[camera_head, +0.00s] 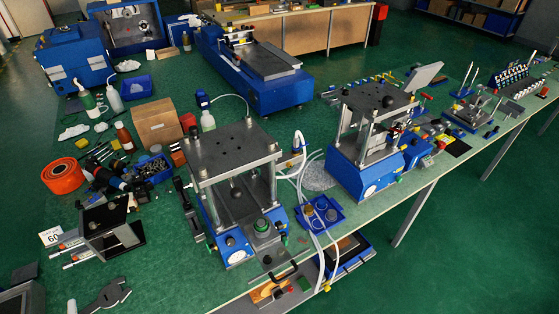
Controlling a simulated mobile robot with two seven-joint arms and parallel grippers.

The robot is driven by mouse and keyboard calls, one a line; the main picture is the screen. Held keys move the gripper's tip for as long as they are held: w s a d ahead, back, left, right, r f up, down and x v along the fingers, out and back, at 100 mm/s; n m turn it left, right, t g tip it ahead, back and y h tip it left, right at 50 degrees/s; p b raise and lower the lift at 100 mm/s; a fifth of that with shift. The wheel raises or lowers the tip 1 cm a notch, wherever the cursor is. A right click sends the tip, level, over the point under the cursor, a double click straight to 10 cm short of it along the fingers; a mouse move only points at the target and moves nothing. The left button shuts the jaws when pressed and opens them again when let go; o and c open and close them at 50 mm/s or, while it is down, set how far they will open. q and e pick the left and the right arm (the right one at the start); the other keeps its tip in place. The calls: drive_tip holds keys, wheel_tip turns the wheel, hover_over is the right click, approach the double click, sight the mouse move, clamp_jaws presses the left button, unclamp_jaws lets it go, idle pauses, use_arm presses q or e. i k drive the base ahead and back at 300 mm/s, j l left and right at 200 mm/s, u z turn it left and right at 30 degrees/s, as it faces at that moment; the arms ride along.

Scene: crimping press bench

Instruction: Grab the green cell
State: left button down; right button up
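A small round piece with a dull green top (262,226) sits on the grey plate at the front of the nearer blue press (236,250). It is the clearest candidate for the green cell, but it is too small to be certain. A small green block (303,284) also shows low at the bench's front edge, among other small parts. Neither of my grippers shows in the head view, and nothing is seen holding the green pieces.
A second blue press (366,178) stands to the right, with a blue tray (321,213) and white hoses between the presses. A cardboard box (157,122), an orange roll (63,176) and a grey wrench (105,297) clutter the left. Green floor right of the bench is clear.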

sight(261, 225)
drive_tip(key=u, duration=0.15)
drive_tip(key=j+z, duration=0.15)
drive_tip(key=j, duration=0.15)
drive_tip(key=j+z, duration=0.25)
drive_tip(key=j, duration=0.95)
